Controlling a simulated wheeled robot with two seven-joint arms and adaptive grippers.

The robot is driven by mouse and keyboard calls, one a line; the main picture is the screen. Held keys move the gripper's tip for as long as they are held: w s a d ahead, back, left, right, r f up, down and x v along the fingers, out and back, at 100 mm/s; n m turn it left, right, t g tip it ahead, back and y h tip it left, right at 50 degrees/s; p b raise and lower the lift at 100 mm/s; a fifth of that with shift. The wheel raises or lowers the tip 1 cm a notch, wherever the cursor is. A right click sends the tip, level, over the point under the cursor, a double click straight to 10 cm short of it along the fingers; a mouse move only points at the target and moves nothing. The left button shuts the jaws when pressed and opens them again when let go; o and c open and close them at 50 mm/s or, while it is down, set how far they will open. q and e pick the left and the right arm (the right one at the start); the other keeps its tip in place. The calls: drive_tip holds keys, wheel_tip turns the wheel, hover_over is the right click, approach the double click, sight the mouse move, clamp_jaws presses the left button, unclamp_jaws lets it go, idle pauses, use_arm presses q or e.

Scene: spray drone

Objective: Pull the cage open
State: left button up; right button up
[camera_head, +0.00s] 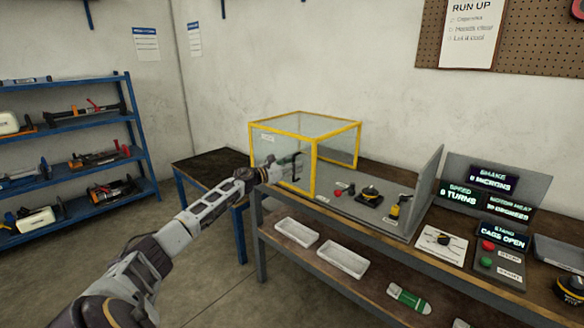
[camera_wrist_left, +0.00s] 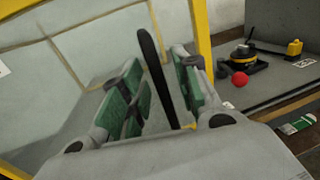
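The cage is a clear box with a yellow frame (camera_head: 313,160) at the left end of the workbench; its frame also shows in the left wrist view (camera_wrist_left: 201,38). A black upright handle (camera_head: 298,167) is on its near face. My left gripper (camera_head: 284,171) is at this handle. In the left wrist view, its green-padded fingers (camera_wrist_left: 158,85) stand apart on both sides of the black handle (camera_wrist_left: 152,65), with a gap visible at the left finger. A display (camera_head: 502,237) reads "CAGE OPEN". My right gripper is not in view.
On the bench, right of the cage, are a black and yellow device (camera_head: 370,195), a red ball-shaped knob (camera_head: 338,193) and a yellow bottle-like item (camera_head: 395,210). A grey panel (camera_head: 427,190) stands beyond them. White trays (camera_head: 343,259) lie on the lower shelf. A blue shelf rack (camera_head: 135,130) stands left.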

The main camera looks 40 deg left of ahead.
use_arm(q)
drive_tip(key=shift+s, duration=0.25)
drive_tip(key=v, duration=1.1)
drive_tip(key=shift+s, duration=0.2)
idle(1.4)
drive_tip(key=shift+a, duration=0.2)
idle(0.3)
